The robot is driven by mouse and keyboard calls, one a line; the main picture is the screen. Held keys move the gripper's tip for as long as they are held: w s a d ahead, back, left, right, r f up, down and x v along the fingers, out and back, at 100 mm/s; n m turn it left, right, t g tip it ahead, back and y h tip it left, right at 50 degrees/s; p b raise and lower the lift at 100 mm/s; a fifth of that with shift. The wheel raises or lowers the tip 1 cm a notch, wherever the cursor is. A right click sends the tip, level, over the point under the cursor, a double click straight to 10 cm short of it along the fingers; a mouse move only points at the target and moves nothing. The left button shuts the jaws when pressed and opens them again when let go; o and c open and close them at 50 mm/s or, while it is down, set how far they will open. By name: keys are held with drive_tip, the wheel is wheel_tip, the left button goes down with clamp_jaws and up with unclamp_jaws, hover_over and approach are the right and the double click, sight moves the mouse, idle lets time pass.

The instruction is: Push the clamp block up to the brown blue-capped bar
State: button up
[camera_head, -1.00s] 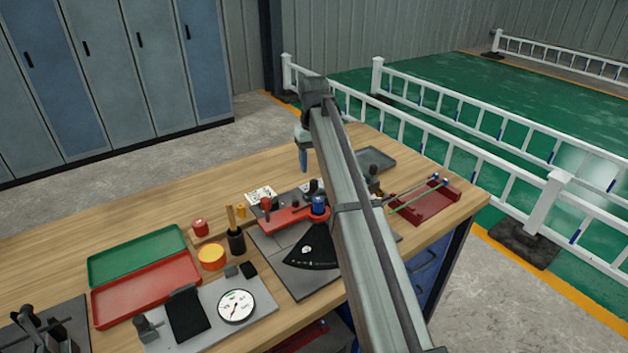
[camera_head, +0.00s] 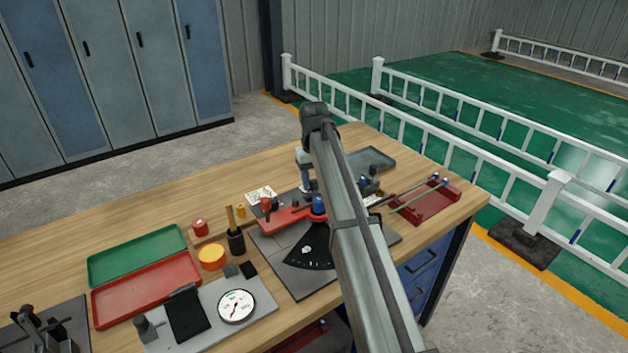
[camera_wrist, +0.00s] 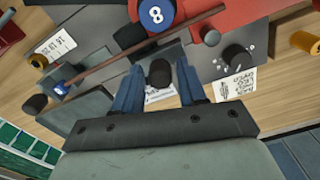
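The brown bar (camera_wrist: 140,49) runs slantwise across the jig in the wrist view. Its blue cap (camera_wrist: 61,89) is at the lower left end. My gripper (camera_wrist: 158,88) has two blue fingers, set apart. A dark round-topped knob (camera_wrist: 160,74) shows between them, with gaps on both sides; it appears to belong to the clamp block, whose body I cannot make out. The knob is beside the bar, apart from it in the picture. In the head view my gripper (camera_head: 306,184) is low behind the jig, partly hidden by my arm.
A red lever (camera_head: 287,219) with a blue numbered cap (camera_head: 319,205) and a black dial sector (camera_head: 309,247) are on the jig. A red tray (camera_head: 425,203) with rods stands right. A white card (camera_head: 261,195) lies left.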

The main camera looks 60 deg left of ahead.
clamp_jaws()
idle(0.3)
drive_tip(key=shift+d, duration=1)
drive_tip(key=shift+o, duration=1.2)
unclamp_jaws()
drive_tip(key=shift+a, duration=0.1)
wheel_tip(320, 180, up, 14)
drive_tip(key=shift+f, duration=0.1)
